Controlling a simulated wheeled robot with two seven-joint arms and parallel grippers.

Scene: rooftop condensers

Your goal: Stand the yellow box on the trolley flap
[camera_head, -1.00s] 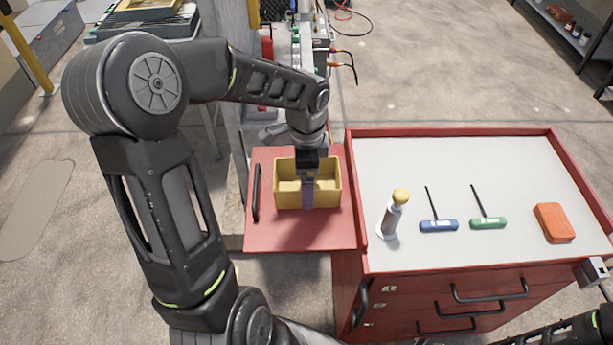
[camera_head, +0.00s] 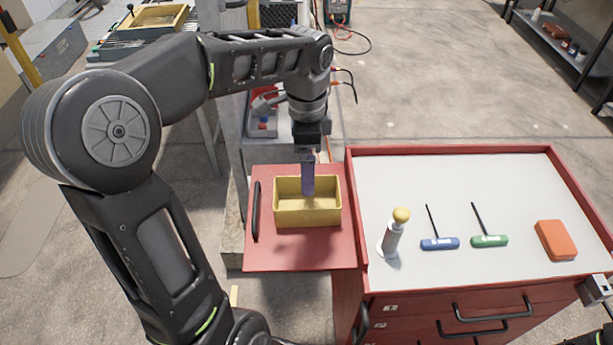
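The yellow box (camera_head: 308,215) stands upright on the red trolley flap (camera_head: 300,257), open side up. It looks empty apart from the finger in front of its back wall. My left gripper (camera_head: 308,180) points down over the box's back side, with a purple-grey finger reaching to about the rim. Only one finger shows clearly, so its opening is hidden. My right gripper (camera_head: 597,288) shows only in part at the right edge, beside the trolley; its fingers are not clear.
The red trolley (camera_head: 450,290) has a light top holding a yellow-capped cylinder (camera_head: 394,235), a blue-handled tool (camera_head: 440,243), a green-handled tool (camera_head: 489,241) and an orange block (camera_head: 556,240). A black handle (camera_head: 256,212) lies along the flap's left side.

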